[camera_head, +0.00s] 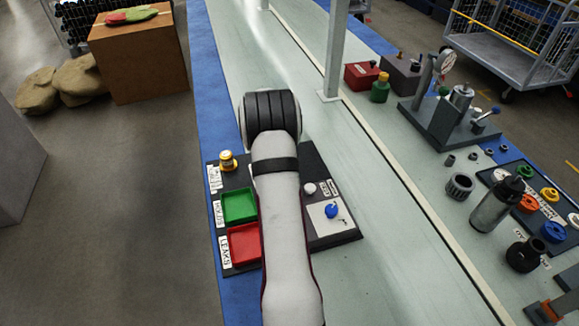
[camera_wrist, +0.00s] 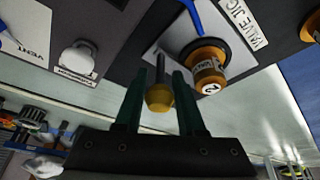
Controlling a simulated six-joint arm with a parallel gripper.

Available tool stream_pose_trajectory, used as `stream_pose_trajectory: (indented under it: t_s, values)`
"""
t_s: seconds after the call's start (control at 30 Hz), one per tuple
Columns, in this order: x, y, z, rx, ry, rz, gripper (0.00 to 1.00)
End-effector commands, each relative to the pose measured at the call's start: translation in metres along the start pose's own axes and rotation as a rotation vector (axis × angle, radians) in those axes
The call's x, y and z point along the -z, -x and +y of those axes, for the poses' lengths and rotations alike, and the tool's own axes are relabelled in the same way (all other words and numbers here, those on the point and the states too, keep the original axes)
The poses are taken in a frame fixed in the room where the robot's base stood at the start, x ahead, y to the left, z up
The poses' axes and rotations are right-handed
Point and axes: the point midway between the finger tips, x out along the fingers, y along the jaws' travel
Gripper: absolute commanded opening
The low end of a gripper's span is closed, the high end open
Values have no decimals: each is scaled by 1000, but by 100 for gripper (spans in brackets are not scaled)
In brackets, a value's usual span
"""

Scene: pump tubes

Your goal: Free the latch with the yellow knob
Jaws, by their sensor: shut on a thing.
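The yellow knob (camera_wrist: 159,98) sits at the end of a dark stem in the wrist view. My gripper (camera_wrist: 158,84) has its two dark green fingers on either side of the knob and is shut on it. An amber valve body (camera_wrist: 208,66) marked 2 stands just beside the stem, on a pale plate labelled VALVE JIG. A blue curved part (camera_wrist: 191,14) shows above the valve body, cut by the frame edge. In the head view my arm hides the knob, the jig and my gripper.
On the dark board are a green tray (camera_head: 239,206), a red tray (camera_head: 245,244), a yellow-capped part (camera_head: 227,161), a white knob (camera_head: 309,188) and a blue knob (camera_head: 331,210). A metal fixture (camera_head: 452,119) and loose parts stand at right. The bench strip between is clear.

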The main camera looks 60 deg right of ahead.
Motion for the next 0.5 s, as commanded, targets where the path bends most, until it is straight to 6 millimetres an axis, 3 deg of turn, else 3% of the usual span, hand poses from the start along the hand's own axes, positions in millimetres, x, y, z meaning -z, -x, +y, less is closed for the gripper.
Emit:
stream_pose_trajectory:
  t_s: [0.27, 0.5]
  values:
    - [7, -2, 5, 25, 62, 0, 0]
    - [24, -10, 14, 94, 224, 1, 0]
